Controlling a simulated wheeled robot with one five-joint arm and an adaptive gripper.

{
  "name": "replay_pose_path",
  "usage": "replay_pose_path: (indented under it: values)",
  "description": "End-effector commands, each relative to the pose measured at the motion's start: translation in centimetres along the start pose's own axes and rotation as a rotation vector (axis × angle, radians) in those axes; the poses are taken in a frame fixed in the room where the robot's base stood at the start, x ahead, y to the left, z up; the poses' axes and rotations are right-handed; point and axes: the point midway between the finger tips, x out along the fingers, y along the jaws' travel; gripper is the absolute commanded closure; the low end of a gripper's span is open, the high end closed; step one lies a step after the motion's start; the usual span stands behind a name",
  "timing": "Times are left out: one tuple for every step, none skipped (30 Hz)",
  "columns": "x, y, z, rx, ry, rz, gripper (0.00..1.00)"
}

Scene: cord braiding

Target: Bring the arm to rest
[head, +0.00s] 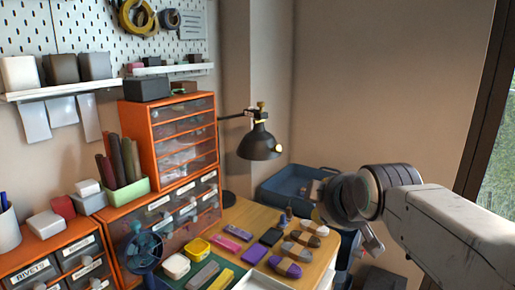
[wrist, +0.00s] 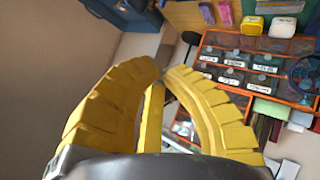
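My arm (head: 450,225) reaches in from the right in the head view, its dark round wrist (head: 378,188) held above the right end of the wooden table (head: 248,214). The fingers are hard to make out in the head view. In the wrist view my gripper (wrist: 163,72) shows two curved, ridged yellow fingers whose tips come together. Nothing is visible between the tips, so it looks shut and empty. It is in the air, with the drawers and table behind it in the wrist view.
Several small coloured items, including a purple one (head: 285,267), lie on the table. A black lamp (head: 260,143) stands behind it. A blue bin (head: 285,186) is beyond the wrist. Orange drawer cabinets (head: 186,135) and a small blue fan (head: 141,246) are on the left.

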Motion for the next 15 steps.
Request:
replay_pose_path:
  values:
    - [-2.4, 0.2, 0.5, 0.061, -0.045, -0.026, 1.00]
    - [-3.1, -0.2, 1.2, 0.101, -0.074, -0.042, 1.00]
    - [-4.3, -0.8, 2.2, 0.154, -0.112, -0.062, 1.00]
    - [-5.1, -1.3, 3.0, 0.193, -0.142, -0.076, 1.00]
    - [-6.0, -1.7, 3.8, 0.233, -0.172, -0.089, 1.00]
    - [-7.1, -2.4, 4.8, 0.285, -0.213, -0.105, 1.00]
    - [-8.0, -2.9, 5.6, 0.324, -0.243, -0.115, 1.00]
    - [-8.8, -3.4, 6.3, 0.361, -0.273, -0.124, 1.00]
    - [-9.9, -4.0, 7.2, 0.408, -0.312, -0.136, 1.00]
    - [-10.8, -4.5, 7.9, 0.442, -0.341, -0.143, 1.00]
    - [-11.5, -5.0, 8.5, 0.475, -0.368, -0.148, 1.00]
    - [-12.5, -5.6, 9.3, 0.517, -0.405, -0.155, 1.00]
    - [-13.2, -6.1, 9.9, 0.546, -0.429, -0.158, 1.00]
    - [-13.9, -6.5, 10.4, 0.573, -0.454, -0.161, 1.00]
    - [-14.7, -7.0, 11.1, 0.607, -0.482, -0.164, 1.00]
